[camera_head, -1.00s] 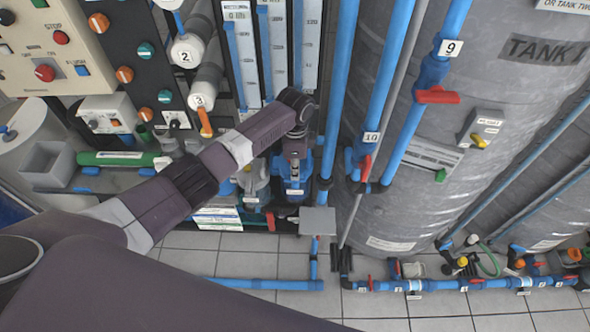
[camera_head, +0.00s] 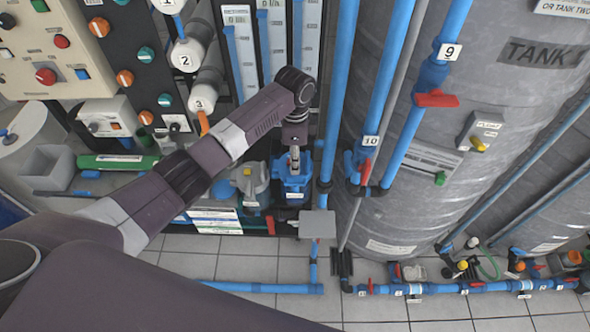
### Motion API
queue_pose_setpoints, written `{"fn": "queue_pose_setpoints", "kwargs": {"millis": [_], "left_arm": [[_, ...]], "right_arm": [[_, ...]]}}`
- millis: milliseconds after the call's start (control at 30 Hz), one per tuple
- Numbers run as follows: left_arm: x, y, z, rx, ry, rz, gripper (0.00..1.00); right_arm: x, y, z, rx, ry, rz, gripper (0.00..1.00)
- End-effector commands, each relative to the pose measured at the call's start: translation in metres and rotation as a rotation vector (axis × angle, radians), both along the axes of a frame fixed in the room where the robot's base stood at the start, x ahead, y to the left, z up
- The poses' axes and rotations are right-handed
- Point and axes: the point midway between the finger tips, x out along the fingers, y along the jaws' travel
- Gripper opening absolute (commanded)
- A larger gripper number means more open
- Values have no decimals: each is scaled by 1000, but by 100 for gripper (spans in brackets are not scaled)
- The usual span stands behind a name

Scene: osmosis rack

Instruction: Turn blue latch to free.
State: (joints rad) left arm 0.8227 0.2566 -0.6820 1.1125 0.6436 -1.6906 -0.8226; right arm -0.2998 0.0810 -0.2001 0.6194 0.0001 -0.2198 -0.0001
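My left arm reaches in from the left, and its gripper (camera_head: 295,166) points down over a blue housing (camera_head: 292,186) at the foot of the dark panel. The fingertips are small and overlap the top of this housing in the picture; I cannot tell whether they touch it or how wide they stand. I cannot single out a latch on the blue housing; its top is partly behind the gripper. My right gripper is not in view.
A grey housing (camera_head: 250,185) stands just left of the blue one. Blue vertical pipes (camera_head: 338,90) and a large grey tank (camera_head: 500,100) stand to the right. A small grey plate (camera_head: 318,224) is in front. Tiled floor (camera_head: 245,265) lies open below.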

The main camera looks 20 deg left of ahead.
Motion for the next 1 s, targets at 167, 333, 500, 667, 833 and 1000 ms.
{"fn": "queue_pose_setpoints", "kwargs": {"millis": [167, 333, 500, 667, 833, 1000], "left_arm": [[1, 0, 34, 0, -3, 0, 27], [0, 0, 51, -1, -1, 0, 27], [0, 0, 55, 0, 0, 1, 27], [0, 0, 55, 0, 0, 1, 27], [0, 0, 55, 0, 0, 1, 27], [-5, -4, 49, -5, -1, 5, 27]], "right_arm": [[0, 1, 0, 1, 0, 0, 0], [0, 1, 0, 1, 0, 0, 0], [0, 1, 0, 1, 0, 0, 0], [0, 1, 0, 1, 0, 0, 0], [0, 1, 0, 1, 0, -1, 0], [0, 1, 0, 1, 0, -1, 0]]}}
